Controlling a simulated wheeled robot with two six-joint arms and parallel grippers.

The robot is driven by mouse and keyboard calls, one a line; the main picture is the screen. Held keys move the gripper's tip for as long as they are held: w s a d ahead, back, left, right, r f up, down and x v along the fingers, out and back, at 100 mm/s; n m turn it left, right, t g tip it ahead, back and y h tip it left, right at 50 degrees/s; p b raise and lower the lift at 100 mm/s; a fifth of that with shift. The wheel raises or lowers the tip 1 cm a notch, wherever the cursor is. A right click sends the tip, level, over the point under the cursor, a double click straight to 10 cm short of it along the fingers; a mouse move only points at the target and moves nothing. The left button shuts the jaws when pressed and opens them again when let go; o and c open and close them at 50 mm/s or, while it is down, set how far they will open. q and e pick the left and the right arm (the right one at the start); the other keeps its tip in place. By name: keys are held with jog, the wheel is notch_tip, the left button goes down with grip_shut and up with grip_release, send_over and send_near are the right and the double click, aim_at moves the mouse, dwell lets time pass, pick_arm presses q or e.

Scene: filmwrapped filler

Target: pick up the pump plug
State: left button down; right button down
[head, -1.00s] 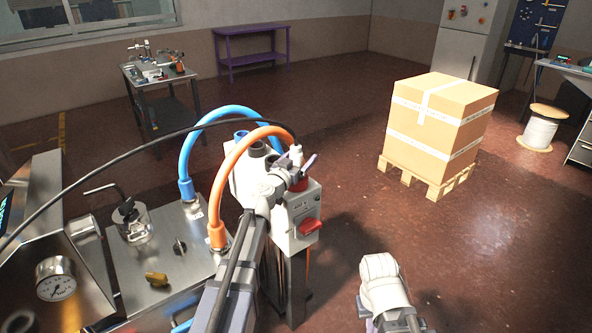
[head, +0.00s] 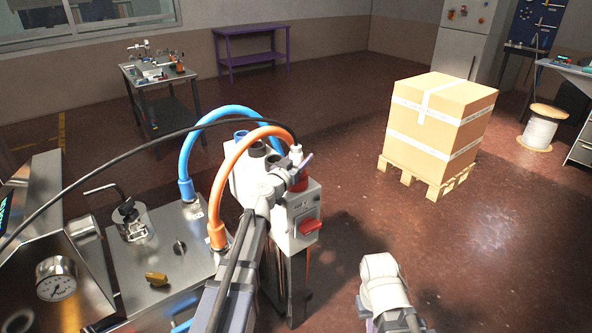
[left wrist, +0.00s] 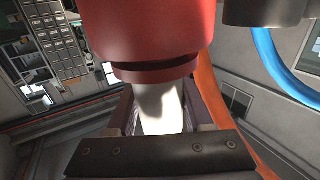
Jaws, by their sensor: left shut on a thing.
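The pump plug (head: 296,153) shows in the head view as a small white piece above a red round part (head: 299,184) on the light grey pump box. A black cable runs to its top. My left gripper (head: 302,167) is at the white piece, shut on it. In the left wrist view a white stem (left wrist: 160,108) is between the two fingers (left wrist: 160,118), with a large red cylinder (left wrist: 152,35) close to it. The gripper partly hides the plug, so I cannot tell whether it is still seated. My right arm shows low in the head view, its fingertips out of sight.
An orange hose (head: 222,185) and a blue hose (head: 188,150) arch beside the box. A carton (head: 440,125) on a pallet stands right, with open floor between.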

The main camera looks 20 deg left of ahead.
pick_arm(q)
jog(key=shift+r, duration=0.15)
notch_tip(320, 180, up, 10)
jog(key=p, duration=1)
